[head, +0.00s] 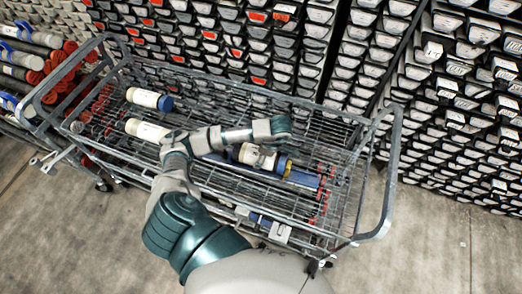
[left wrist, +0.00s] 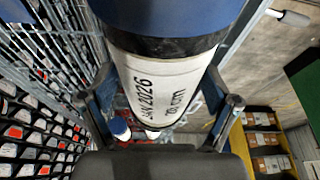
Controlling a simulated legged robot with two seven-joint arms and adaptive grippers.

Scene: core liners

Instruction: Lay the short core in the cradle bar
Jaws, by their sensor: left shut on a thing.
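The short core I hold is a white tube with a blue end; its white part (head: 258,156) shows over the right half of a grey wire cart (head: 388,190) in the head view. My left gripper (head: 262,146) is shut on it. In the left wrist view its white, printed side (left wrist: 165,85) fills the space between the fingers, with a black band and blue end above. A blue bar-like piece (head: 306,180) lies just right of and below the core; I cannot tell if this is the cradle bar, or whether the core touches it. My right gripper is not in view.
Two more white cores lie in the cart's left part: one with a blue cap (head: 146,97), one partly behind my arm (head: 143,130). Red pegs (head: 325,190) line the cart's ends. Racks of labelled trays (head: 455,90) stand behind. Capped tubes (head: 30,58) lie at left.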

